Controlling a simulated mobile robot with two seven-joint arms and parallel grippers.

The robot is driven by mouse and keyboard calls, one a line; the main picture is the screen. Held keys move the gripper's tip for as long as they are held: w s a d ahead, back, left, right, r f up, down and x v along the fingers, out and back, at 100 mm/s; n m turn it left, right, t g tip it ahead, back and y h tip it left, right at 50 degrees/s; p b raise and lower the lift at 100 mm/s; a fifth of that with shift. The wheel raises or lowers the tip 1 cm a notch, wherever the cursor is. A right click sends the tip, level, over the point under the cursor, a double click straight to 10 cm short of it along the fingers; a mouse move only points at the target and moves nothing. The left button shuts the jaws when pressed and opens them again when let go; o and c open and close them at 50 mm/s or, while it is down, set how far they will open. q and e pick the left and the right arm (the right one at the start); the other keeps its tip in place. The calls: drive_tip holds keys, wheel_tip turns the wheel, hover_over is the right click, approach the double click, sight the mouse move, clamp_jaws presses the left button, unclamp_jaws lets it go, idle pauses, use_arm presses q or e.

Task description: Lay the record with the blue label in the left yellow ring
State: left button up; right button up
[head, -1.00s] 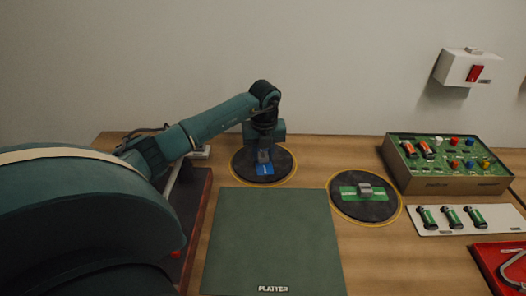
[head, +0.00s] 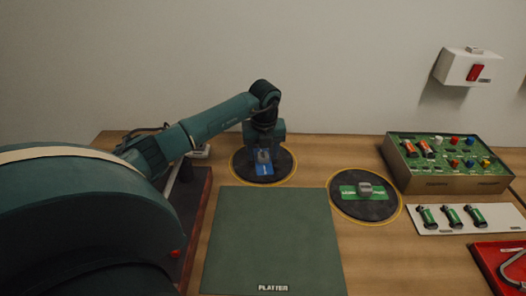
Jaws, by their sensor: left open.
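The black record with the blue label (head: 280,171) lies flat inside the left yellow ring (head: 233,176) at the back of the table. My left gripper (head: 264,150) is open just above the label and the grey knob at its centre, partly hiding them. A second black record with a green label and a grey knob (head: 365,208) lies in the right yellow ring (head: 402,211). My right gripper is not in view.
A dark green mat marked PLATTER (head: 272,240) lies bare in front. At right are a green circuit board in a box (head: 445,165), a white strip with several batteries (head: 466,219) and a red tray (head: 500,265). A white switch box (head: 468,68) is on the wall.

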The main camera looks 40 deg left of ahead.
use_arm(q)
wheel_tip(320, 180, up, 19)
drive_tip(key=s+d+p, duration=0.1)
drive_tip(key=p, duration=0.4)
drive_tip(key=shift+s+d+p, duration=0.15)
drive_tip(key=shift+d+p, duration=0.1)
drive_tip(key=shift+p, duration=0.05)
idle(0.4)
idle(0.9)
